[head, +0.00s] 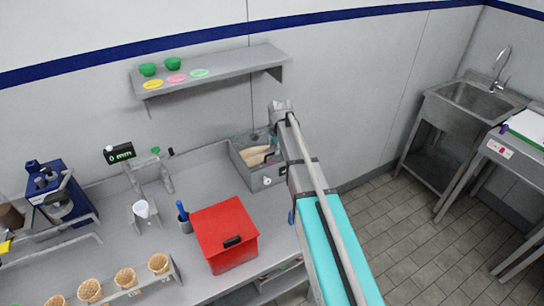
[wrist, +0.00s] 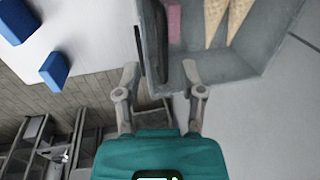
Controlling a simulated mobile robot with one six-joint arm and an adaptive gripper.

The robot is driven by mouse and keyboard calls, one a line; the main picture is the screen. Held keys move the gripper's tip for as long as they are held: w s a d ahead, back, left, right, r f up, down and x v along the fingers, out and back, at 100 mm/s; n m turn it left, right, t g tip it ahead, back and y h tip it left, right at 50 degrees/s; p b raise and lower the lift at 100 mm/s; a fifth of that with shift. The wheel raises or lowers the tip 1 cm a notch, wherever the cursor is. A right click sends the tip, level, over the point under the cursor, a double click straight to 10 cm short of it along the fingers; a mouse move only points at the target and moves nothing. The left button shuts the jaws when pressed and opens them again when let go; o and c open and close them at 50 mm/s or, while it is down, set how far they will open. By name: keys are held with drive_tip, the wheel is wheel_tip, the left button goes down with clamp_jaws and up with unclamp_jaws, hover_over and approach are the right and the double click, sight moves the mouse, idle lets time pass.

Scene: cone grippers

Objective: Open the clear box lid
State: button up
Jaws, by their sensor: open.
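The box (head: 262,172) stands at the back right end of the counter, with tan cones (head: 257,157) inside. It looks grey and see-through; I cannot make out the lid's edge or whether it is raised. In the wrist view the box (wrist: 255,60) fills the upper right, with two cones (wrist: 225,18) and a pink item (wrist: 175,20) in it. A dark handle-like bar (wrist: 154,42) runs along its left side. My gripper (wrist: 160,75) is open and empty, its fingertips on either side of the bar's lower end. I cannot tell if they touch. In the head view my arm hides the gripper.
A red box (head: 225,232) with a black handle stands on the counter in front. A blue-handled tool in a cup (head: 184,217) is beside it. A wall shelf (head: 210,72) hangs above. Waffle cones in a rack (head: 125,280) stand at the front left. Open floor lies to the right.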

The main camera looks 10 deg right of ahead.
sight(273, 154)
drive_tip(key=shift+w+a+f+b, duration=0.1)
drive_tip(key=shift+w+f+b, duration=0.05)
drive_tip(key=shift+f+b, duration=0.6)
drive_tip(key=shift+w+f+b, duration=0.15)
drive_tip(key=shift+f+b, duration=0.35)
drive_tip(key=shift+f, duration=0.3)
drive_tip(key=shift+c, duration=0.3)
clamp_jaws()
drive_tip(key=shift+s, duration=0.1)
drive_tip(key=shift+a, duration=0.2)
drive_tip(key=shift+r, duration=0.1)
